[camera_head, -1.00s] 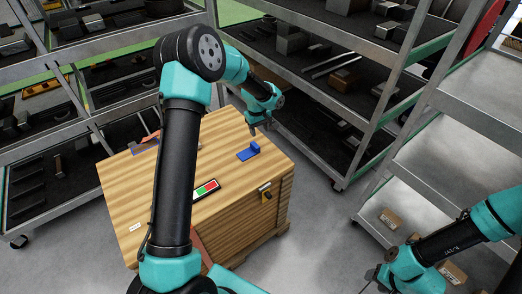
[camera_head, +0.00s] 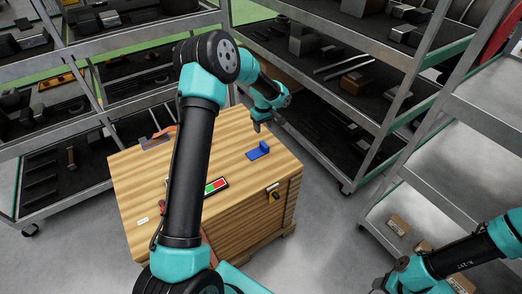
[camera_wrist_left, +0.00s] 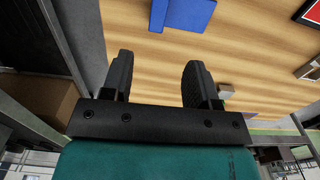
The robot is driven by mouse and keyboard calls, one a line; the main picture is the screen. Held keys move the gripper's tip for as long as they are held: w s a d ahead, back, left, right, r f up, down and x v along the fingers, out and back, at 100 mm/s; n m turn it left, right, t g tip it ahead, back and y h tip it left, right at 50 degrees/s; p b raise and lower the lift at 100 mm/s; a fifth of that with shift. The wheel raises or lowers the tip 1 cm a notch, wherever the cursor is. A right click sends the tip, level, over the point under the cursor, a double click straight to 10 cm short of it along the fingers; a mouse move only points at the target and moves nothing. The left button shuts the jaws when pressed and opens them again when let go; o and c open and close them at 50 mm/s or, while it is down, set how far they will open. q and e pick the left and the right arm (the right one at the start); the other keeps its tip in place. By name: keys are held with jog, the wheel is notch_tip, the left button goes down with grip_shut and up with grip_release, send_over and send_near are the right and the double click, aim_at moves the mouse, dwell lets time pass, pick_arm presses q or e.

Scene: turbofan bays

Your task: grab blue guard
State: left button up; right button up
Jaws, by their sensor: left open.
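The blue guard (camera_head: 258,151) lies on the wooden crate top (camera_head: 235,135), near its right edge. It is a flat blue plate with a raised part. In the left wrist view the guard (camera_wrist_left: 183,13) shows at the top edge, partly cut off by the frame. My left gripper (camera_head: 268,125) hangs above the far right part of the crate, just beyond the guard and apart from it. In the left wrist view the two black fingers (camera_wrist_left: 157,65) are spread with nothing between them. My right gripper (camera_head: 380,284) is low at the right, small, and its jaws are unclear.
A red and green panel (camera_head: 216,186) and an orange-handled tool (camera_head: 160,137) lie on the crate. A latch (camera_head: 273,192) is on its side. Shelf racks with dark parts stand behind and right. Small cardboard boxes (camera_head: 398,225) sit on the lower right shelf. Grey floor is free around the crate.

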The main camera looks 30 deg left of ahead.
aim_at(264, 144)
pick_arm(q)
notch_tip(264, 144, down, 7)
jog(key=shift+r, duration=0.1)
dwell(0.4)
jog(key=shift+w+d+f, duration=0.1)
jog(key=shift+d+f, duration=0.05)
jog(key=shift+f, duration=1.15)
jog(key=shift+d+f, duration=0.15)
jog(key=shift+f, duration=1.15)
jog(key=shift+c, duration=0.3)
jog(key=c, duration=0.9)
jog(key=shift+c, duration=0.2)
jog(key=shift+r, duration=0.15)
